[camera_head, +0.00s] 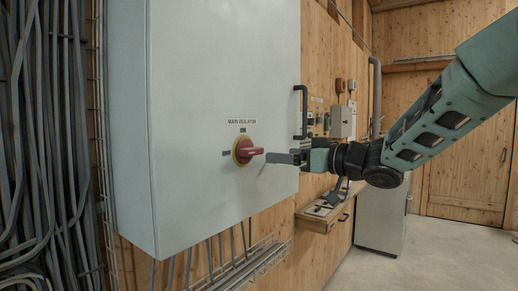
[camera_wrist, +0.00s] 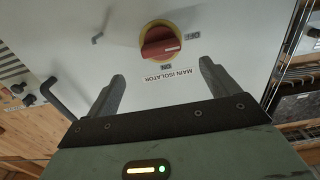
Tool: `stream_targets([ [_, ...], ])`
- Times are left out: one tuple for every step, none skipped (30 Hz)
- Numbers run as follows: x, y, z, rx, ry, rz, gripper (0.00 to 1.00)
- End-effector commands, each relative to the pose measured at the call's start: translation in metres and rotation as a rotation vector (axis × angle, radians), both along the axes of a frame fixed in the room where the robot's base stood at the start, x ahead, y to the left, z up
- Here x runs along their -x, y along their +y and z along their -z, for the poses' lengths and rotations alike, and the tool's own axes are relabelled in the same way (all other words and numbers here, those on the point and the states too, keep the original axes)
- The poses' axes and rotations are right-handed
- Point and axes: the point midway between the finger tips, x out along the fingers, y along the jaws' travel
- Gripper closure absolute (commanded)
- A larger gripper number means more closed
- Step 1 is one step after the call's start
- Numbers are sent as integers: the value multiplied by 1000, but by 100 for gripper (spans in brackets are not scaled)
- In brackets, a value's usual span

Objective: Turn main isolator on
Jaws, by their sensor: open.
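The main isolator is a red rotary knob (camera_head: 248,151) on a yellow round plate, on the front of a pale grey cabinet (camera_head: 215,70). Its label reads MAIN ISOLATOR, with ON above the knob and OFF to its left. The wrist view, turned over, shows the knob (camera_wrist: 160,43) with its grip bar roughly level and a white mark at the OFF side. My gripper (camera_head: 275,158) is just right of the knob in the head view, apart from it. In the wrist view my gripper (camera_wrist: 161,70) is open and empty, its fingers spread either side of the knob's line.
A black cabinet handle (camera_head: 301,112) is on the right edge of the cabinet door. Grey cables (camera_head: 40,140) hang at the left, and a cable tray (camera_head: 245,268) runs below. A wooden shelf (camera_head: 322,216) stands behind my gripper. Open floor lies at the right.

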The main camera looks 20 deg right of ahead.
Motion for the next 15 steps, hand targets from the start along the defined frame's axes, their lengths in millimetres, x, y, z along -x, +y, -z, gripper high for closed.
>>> stream_targets([
  [-9,8,-1,1,3,-5,13],
  [-14,12,-2,-1,2,-5,13],
  [-21,17,-2,1,3,-4,13],
  [-26,20,-2,0,2,-4,13],
  [-31,24,-1,1,3,-4,13],
  [-37,28,-2,0,2,-4,13],
  [-42,31,-2,0,2,-3,13],
  [-46,34,-2,0,2,-3,13],
  [-51,39,-2,1,2,-3,13],
  [-55,41,-1,0,2,-3,13],
  [-58,43,-2,1,2,-2,13],
  [-62,46,-1,1,2,-2,13],
  [-65,48,-1,1,2,-1,13],
  [-67,49,-1,0,1,-1,13],
  [-69,51,-1,0,1,-1,13],
])
